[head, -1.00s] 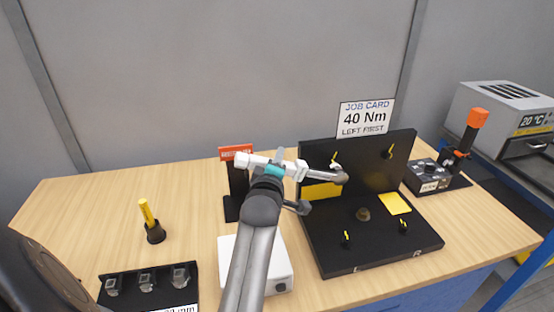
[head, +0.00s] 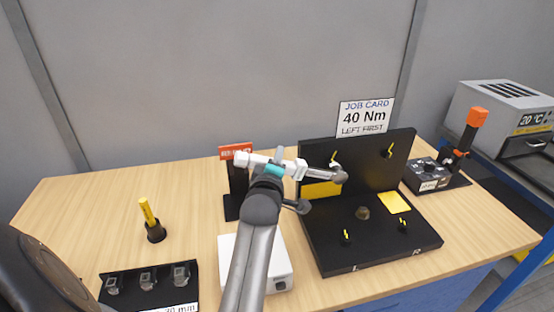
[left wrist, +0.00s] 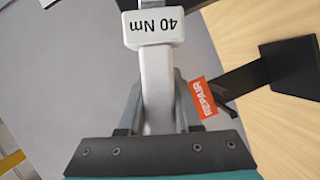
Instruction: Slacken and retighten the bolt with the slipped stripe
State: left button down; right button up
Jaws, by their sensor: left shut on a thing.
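My left gripper (head: 278,162) is shut on the white handle of a torque wrench (head: 253,159), held level above the bench. In the left wrist view the handle (left wrist: 157,85) lies between the fingers, and its collar reads 40 Nm, upside down. The wrench's grey head (head: 340,176) appears in front of the fixture's upright black plate (head: 365,172). Striped bolts show at the plate's upper left (head: 335,158) and upper right (head: 388,152), and on the base at left (head: 347,238) and right (head: 403,226). Which stripe has slipped is too small to tell. My right gripper is out of view.
A job card (head: 365,117) reads 40 Nm, left first. A red repair sign (head: 235,152) tops a black stand behind the wrench. A socket rack (head: 150,285), yellow marker (head: 148,213) and white box (head: 280,270) stand nearer. A tester with an orange top (head: 477,117) stands right.

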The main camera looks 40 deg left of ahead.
pick_arm(q)
jog(key=shift+w+a+r, duration=0.3)
jog(key=shift+w+a, duration=0.25)
jog(key=shift+a, duration=0.1)
dwell(1.0)
jog(key=shift+s+a+f+n+b, duration=0.1)
jog(key=shift+f+n+b, duration=0.2)
jog(key=shift+f+b, duration=0.25)
jog(key=shift+r, duration=0.15)
jog(key=shift+r+p, duration=0.4)
jog(key=shift+p, duration=0.55)
